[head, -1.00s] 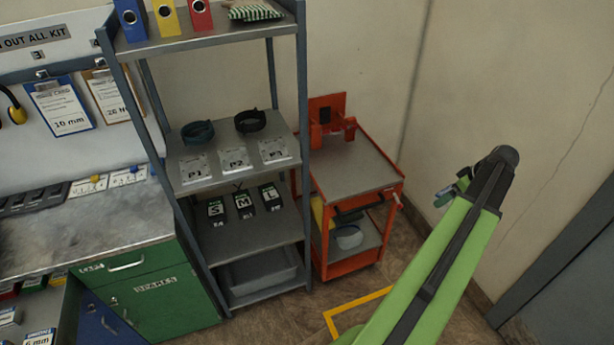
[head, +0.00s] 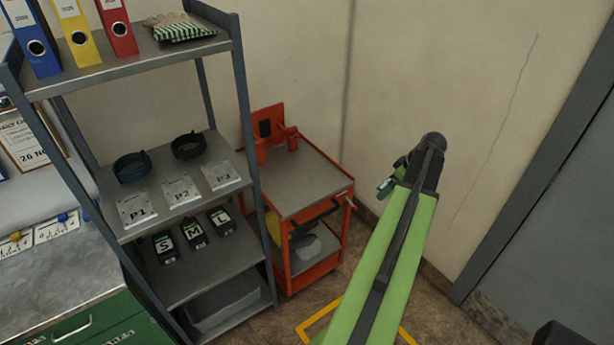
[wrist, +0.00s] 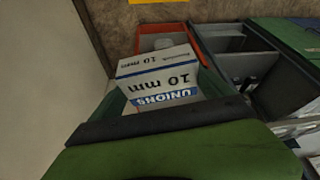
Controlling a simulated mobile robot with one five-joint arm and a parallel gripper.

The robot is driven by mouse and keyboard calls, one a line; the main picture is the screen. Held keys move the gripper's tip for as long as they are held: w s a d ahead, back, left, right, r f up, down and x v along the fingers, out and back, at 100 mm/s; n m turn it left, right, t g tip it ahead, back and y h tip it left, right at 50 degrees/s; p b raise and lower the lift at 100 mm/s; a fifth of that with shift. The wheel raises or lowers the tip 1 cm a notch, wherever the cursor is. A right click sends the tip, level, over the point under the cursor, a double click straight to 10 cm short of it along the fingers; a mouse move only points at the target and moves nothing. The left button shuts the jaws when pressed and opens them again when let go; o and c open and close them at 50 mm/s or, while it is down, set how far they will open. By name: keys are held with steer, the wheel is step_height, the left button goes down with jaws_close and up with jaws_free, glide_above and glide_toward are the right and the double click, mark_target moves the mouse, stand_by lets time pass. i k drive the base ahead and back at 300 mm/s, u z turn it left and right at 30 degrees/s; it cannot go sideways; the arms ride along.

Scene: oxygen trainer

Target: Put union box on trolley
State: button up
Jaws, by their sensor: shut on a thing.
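The union box (wrist: 158,82) is a white carton with blue trim, marked "UNIONS 10 mm". In the wrist view it sits between the green jaws of my gripper (head: 388,184), which is shut on it. In the head view the arm's dark wrist hides nearly all of the box. The trolley (head: 305,178) is orange-red with a bare grey top and stands against the wall beside the shelving. My gripper is to the right of the trolley in the head view, apart from it.
An orange bracket (head: 275,135) stands at the trolley top's back edge. The trolley's lower shelf holds a grey round item (head: 305,246) and something yellow. Grey shelving (head: 190,225) stands close on the left.

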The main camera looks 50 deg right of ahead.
mark_target(290, 191)
steer(key=z, duration=0.15)
steer(key=i, duration=0.85)
steer(key=u, duration=0.35)
